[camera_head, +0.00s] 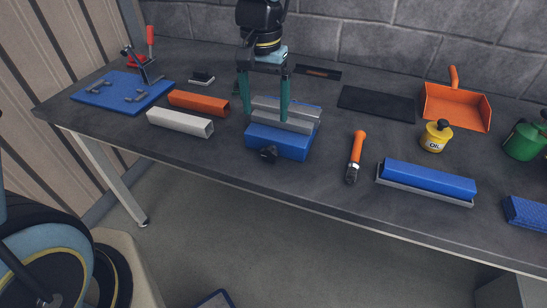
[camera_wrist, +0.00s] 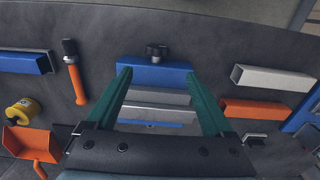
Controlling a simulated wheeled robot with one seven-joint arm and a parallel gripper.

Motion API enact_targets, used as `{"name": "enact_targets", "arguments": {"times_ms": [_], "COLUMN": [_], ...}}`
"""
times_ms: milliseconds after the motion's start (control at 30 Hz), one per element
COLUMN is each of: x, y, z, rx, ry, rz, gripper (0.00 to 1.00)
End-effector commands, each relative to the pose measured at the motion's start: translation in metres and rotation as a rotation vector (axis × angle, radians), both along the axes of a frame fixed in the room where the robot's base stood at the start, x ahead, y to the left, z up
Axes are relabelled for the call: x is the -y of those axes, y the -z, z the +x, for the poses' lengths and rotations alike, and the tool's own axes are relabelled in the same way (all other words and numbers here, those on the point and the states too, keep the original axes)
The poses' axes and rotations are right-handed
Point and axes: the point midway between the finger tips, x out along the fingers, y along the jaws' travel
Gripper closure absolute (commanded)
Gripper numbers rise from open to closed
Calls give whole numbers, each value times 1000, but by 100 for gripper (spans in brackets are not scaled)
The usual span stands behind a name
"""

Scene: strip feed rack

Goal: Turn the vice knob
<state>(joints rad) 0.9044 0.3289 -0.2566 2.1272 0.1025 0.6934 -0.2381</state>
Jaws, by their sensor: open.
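A blue vice (camera_head: 277,142) with grey jaws sits near the front edge of the dark workbench. Its black knob (camera_head: 268,154) sticks out of the vice's front face; it also shows in the wrist view (camera_wrist: 157,51) at the top middle. My gripper (camera_head: 265,115) has two green fingers pointing down over the vice. In the wrist view the fingers (camera_wrist: 162,72) are spread wide, with the vice body (camera_wrist: 155,74) and its grey jaws between them. The gripper is open and empty, and the knob lies beyond the fingertips, clear of them.
An orange bar (camera_head: 198,102) and a white bar (camera_head: 180,123) lie left of the vice. An orange-handled tool (camera_head: 357,153) and a blue bar in a grey tray (camera_head: 428,181) lie right. A yellow oil can (camera_head: 436,136) stands farther back. Free room lies before the knob.

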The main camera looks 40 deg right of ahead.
Motion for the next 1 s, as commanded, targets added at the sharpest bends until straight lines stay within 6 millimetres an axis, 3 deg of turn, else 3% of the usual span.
{"name": "enact_targets", "arguments": {"times_ms": [167, 700, 1000], "x": [4, 4, 5], "y": [11, 97, 109], "z": [-6, -7, -6], "rx": [-4, -3, -2], "ry": [14, 13, 12], "rz": [6, 4, 1], "gripper": [14, 14, 14]}}
